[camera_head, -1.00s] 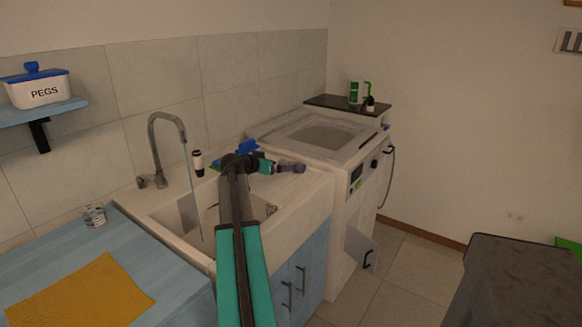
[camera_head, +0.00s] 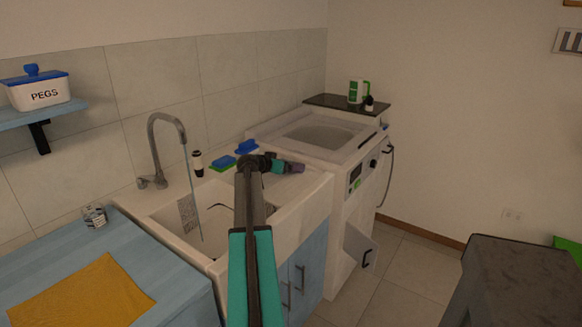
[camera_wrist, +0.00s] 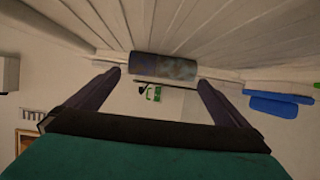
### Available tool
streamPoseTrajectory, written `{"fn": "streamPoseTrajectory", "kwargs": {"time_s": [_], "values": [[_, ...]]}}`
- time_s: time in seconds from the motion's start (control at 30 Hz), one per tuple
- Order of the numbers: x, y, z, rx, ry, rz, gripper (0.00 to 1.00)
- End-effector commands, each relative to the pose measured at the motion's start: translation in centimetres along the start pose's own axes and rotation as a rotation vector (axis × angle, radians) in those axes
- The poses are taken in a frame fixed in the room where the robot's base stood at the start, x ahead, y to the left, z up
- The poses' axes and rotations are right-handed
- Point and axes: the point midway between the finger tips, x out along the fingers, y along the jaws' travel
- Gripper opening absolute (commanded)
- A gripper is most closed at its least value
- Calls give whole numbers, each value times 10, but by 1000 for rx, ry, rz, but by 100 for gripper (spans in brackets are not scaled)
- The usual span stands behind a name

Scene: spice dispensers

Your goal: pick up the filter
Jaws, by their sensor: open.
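A short grey-brown mottled cylinder (camera_wrist: 163,67), seemingly the filter, lies crosswise on the pale ribbed drainboard (camera_wrist: 165,25) in the wrist view, which is upside down. My gripper (camera_wrist: 160,80) is open, with one dark finger toward each end of the cylinder. The cylinder shows just ahead of the fingertips, roughly centred in the gap; I cannot tell whether it is between them. In the head view my gripper (camera_head: 297,168) is low over the right part of the sink counter. There I cannot make out the cylinder apart from the fingers.
A blue block (camera_head: 247,147) and a green-and-blue block (camera_head: 222,163) lie behind my arm. The sink basin (camera_head: 215,222) and tap (camera_head: 160,130) are left. A white washing machine (camera_head: 330,135) stands just right of the counter. A green-and-white container (camera_head: 357,91) is farther back.

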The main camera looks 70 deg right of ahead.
Motion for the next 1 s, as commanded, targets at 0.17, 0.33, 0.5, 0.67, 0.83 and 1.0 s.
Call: {"fn": "streamPoseTrajectory", "kwargs": {"time_s": [0.17, 0.33, 0.5, 0.67, 0.83, 1.0], "values": [[1, -1, 0, 0, 0, 0, 100], [12, -2, -1, 0, -1, 0, 100], [29, -4, -2, -1, -1, 0, 100], [45, -4, -1, -2, 0, 0, 100], [51, -4, 0, -1, 0, -1, 100], [51, -4, 1, -1, 0, -1, 100]]}}
